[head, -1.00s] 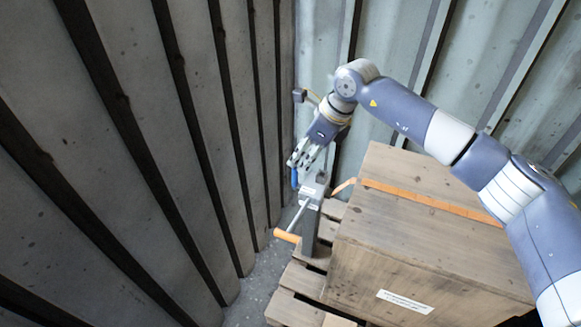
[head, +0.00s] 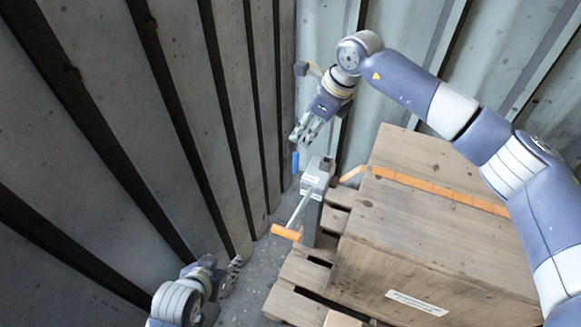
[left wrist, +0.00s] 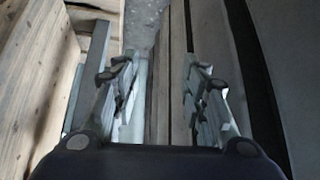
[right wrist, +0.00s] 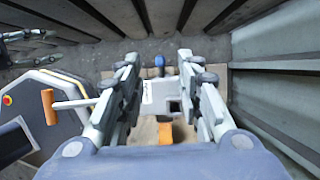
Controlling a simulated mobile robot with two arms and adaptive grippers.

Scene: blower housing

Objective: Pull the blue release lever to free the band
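The blue release lever (head: 295,161) stands up at the wall-side end of the grey winch (head: 315,182). It also shows in the right wrist view (right wrist: 159,62), between my right fingertips' sides. My right gripper (head: 304,132) is open and empty just above the lever, apart from it in the head view. The orange band (head: 430,189) runs over the wooden crate to the winch. The winch's crank has an orange handle (head: 286,232). My left gripper (head: 234,270) is low by the left wall; its fingers are open and empty in the left wrist view (left wrist: 160,70).
The wooden crate (head: 410,260) sits on a pallet (head: 290,305) right of the winch. Corrugated walls (head: 110,120) close in on the left and behind. A narrow strip of bare floor (head: 262,250) lies between the left wall and the pallet.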

